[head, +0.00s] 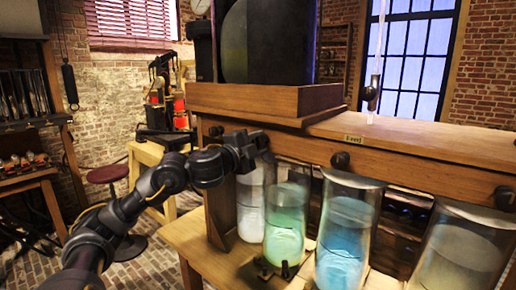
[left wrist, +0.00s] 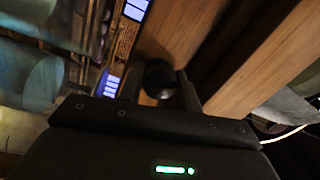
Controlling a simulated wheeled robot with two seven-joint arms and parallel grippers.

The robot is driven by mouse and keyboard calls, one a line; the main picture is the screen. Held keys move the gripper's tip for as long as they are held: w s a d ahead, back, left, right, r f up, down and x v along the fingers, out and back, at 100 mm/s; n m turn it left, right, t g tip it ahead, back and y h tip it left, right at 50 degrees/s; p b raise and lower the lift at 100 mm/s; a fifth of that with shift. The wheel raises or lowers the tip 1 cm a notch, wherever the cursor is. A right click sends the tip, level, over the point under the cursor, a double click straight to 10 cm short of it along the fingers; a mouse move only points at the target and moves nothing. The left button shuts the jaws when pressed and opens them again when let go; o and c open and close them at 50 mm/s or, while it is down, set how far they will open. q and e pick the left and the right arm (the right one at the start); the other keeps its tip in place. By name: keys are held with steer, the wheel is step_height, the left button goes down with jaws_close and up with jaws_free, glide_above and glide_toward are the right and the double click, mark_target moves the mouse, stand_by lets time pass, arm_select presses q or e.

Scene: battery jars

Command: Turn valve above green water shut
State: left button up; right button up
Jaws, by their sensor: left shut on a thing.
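The jar of green water (head: 287,222) stands under the wooden beam, between a whitish jar and a blue one. My left gripper (head: 248,146) reaches in from the left to the beam's front, above the green jar. It is shut on a dark round valve knob, which also shows between the two fingers in the left wrist view (left wrist: 160,76). In the head view the gripper mostly covers this knob, so its turn angle cannot be told. My right gripper is not in view.
The blue jar (head: 345,240), whitish jar (head: 250,208) and greyish jar (head: 458,250) stand along the wooden bench. Other dark knobs sit on the beam, one above the blue jar (head: 340,160) and one at the right edge (head: 505,197). A stool (head: 108,174) stands at left.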

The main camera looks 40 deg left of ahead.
arm_select(q)
steer(key=m+b, duration=0.1)
steer(key=m, duration=0.2)
steer(key=shift+m, duration=0.4)
steer(key=shift+m+h, duration=0.3)
steer(key=shift+m, duration=0.4)
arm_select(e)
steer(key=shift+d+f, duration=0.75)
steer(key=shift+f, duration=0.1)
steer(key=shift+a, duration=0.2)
arm_select(q)
steer(key=o, duration=1)
steer(key=shift+c, duration=0.2)
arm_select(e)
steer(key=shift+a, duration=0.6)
arm_select(q)
steer(key=s+b, duration=0.5)
steer(key=s, duration=0.5)
steer(key=shift+s+f+b, duration=0.3)
steer(key=shift+s+f, duration=0.1)
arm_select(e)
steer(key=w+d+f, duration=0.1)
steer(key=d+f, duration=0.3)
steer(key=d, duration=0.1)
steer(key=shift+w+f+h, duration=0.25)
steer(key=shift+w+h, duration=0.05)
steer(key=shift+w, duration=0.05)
